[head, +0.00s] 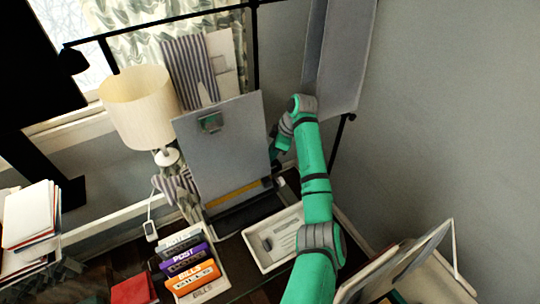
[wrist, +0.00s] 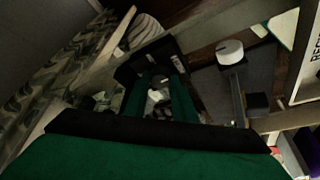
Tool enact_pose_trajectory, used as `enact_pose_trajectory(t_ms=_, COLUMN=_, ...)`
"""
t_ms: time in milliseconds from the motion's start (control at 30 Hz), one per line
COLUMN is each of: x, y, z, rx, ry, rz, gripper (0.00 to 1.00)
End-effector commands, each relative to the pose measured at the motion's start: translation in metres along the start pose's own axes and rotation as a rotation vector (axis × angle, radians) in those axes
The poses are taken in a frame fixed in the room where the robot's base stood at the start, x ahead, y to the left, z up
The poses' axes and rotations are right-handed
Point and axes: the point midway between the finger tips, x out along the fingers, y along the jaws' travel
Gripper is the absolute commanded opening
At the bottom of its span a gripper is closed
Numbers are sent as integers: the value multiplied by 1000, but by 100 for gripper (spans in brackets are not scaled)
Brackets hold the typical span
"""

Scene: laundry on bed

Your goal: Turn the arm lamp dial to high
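A black arm (head: 160,28) with a small dark head at its left end runs across the top of the head view to a black upright (head: 255,45); it looks like the arm lamp. I cannot identify its dial for sure. In the wrist view, a white round-topped knob-like piece (wrist: 230,52) stands right of my gripper, near a grey bar. My gripper (wrist: 161,82) points ahead with its two dark green fingers apart. Small pale shapes show between and beyond the fingers, too dark to name. In the head view the gripper is hidden behind the grey clipboard (head: 225,150).
A cream-shaded table lamp (head: 140,105) stands left of the clipboard. A file sorter (head: 195,285), a white tray (head: 262,262) and stacked papers (head: 30,215) crowd the desk. A grey panel (head: 340,50) is above my arm, and a wall is on the right.

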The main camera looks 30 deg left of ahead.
Motion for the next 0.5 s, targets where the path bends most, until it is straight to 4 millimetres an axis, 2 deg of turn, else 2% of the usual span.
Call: enact_pose_trajectory(t_ms=500, x=-1, y=-1, z=0, rx=119, ry=0, rz=50, gripper=2)
